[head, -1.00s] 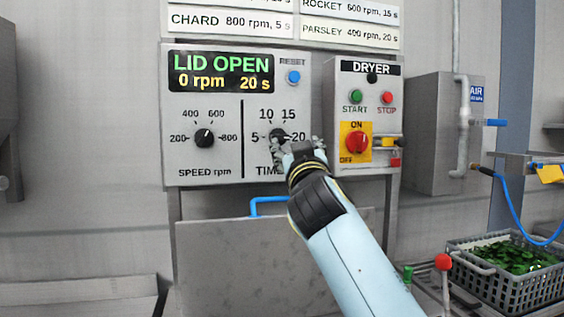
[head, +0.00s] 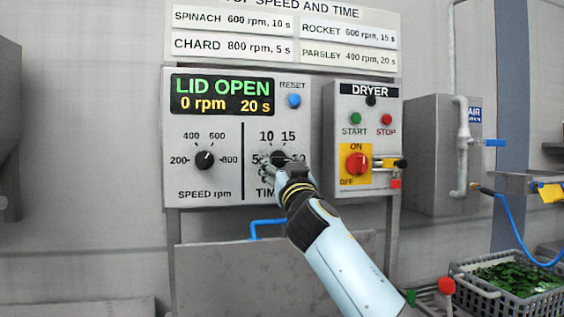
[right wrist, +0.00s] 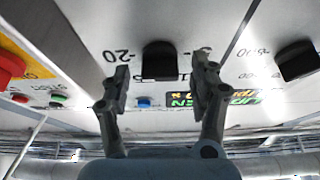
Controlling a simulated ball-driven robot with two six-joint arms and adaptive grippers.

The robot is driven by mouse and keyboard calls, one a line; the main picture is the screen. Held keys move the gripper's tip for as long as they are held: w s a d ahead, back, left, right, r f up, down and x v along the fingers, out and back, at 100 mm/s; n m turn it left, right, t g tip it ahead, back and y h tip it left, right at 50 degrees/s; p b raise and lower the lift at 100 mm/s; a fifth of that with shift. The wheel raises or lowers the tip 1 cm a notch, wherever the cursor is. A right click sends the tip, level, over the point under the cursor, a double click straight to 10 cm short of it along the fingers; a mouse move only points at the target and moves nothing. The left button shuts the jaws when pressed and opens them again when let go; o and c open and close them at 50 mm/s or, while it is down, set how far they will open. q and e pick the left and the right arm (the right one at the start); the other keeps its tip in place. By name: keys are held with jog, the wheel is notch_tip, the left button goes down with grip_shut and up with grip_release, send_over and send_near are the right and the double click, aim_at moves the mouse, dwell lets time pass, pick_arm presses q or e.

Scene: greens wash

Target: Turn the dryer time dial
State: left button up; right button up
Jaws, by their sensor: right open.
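The time dial (head: 279,156) is a small black knob at the lower right of the dryer's grey control panel (head: 225,190). Its scale shows 5, 10, 15 and 20, partly covered by my gripper in the head view. The display (head: 221,95) above reads LID OPEN, 0 rpm, 20 s. My right gripper (head: 277,168) is open in front of the dial. In the right wrist view the dial (right wrist: 160,62) shows between the spread fingers (right wrist: 160,85), with clear gaps on both sides. I cannot tell where its pointer stands. My left gripper is out of view.
The black speed dial (head: 205,160) is left of the time dial. A blue reset button (head: 294,101) is above. The dryer switch box (head: 366,105) with start, stop and a red on/off knob (head: 357,163) stands close on the right. A crate of greens (head: 505,298) is lower right.

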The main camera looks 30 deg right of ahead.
jog(key=shift+w, duration=0.1)
jog(key=c, duration=1.2)
jog(key=shift+o, duration=0.2)
